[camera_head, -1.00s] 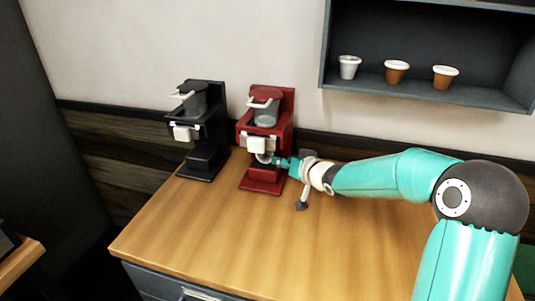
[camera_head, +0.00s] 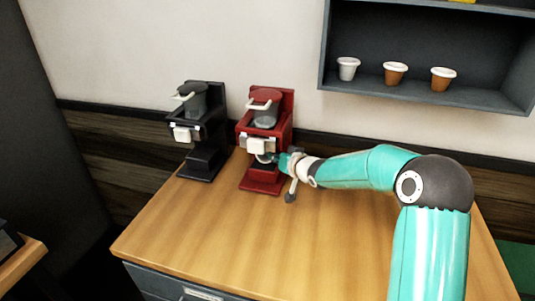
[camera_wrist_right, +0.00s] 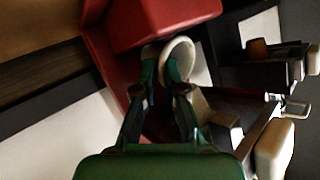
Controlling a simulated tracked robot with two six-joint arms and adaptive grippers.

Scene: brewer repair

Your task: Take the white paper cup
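A white round-rimmed thing, which looks like the white paper cup (camera_head: 264,158), is under the head of the red brewer (camera_head: 263,179). In the right wrist view its pale rim (camera_wrist_right: 189,48) shows as a ring at the fingertips. My right gripper (camera_head: 283,162) reaches in from the right, with its tips at the cup. In the right wrist view the green fingers (camera_wrist_right: 161,72) stand apart, and one overlaps the ring. Whether they press on the cup is unclear. Another white cup (camera_head: 348,68) stands on the wall shelf. My left gripper is not in view.
A black brewer (camera_head: 204,157) stands left of the red one. Two brown cups with white rims (camera_head: 395,74) (camera_head: 442,79) stand on the shelf (camera_head: 480,98). The front of the wooden counter (camera_head: 230,235) is clear.

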